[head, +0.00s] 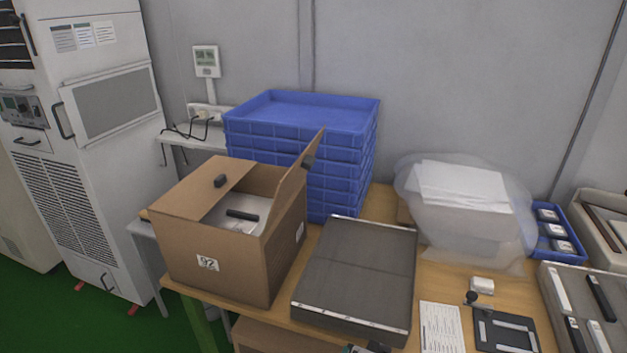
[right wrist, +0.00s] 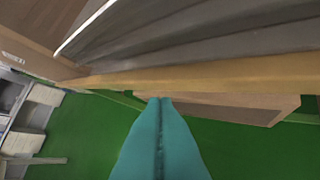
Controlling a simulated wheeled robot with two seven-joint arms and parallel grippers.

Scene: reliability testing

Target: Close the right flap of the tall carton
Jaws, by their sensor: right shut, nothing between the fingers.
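The tall brown carton (head: 212,255) stands on the table at left centre in the head view. Its right flap (head: 291,183) stands up, tilted, with a dark piece on its far edge. Its left flap (head: 190,190) lies flat over the left part of the opening. A light item with a black handle shows inside. Part of my right gripper (head: 368,348) shows at the bottom edge of the head view, apart from the carton. In the right wrist view its teal fingers (right wrist: 160,100) are together and empty, near the table's front edge. My left gripper is out of view.
A dark flat case (head: 357,270) lies right of the carton, close to it. Stacked blue crates (head: 300,122) stand behind. A plastic-wrapped bundle (head: 465,205), a paper sheet (head: 440,326) and trays fill the right. The table edge (right wrist: 200,76) is near my fingers.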

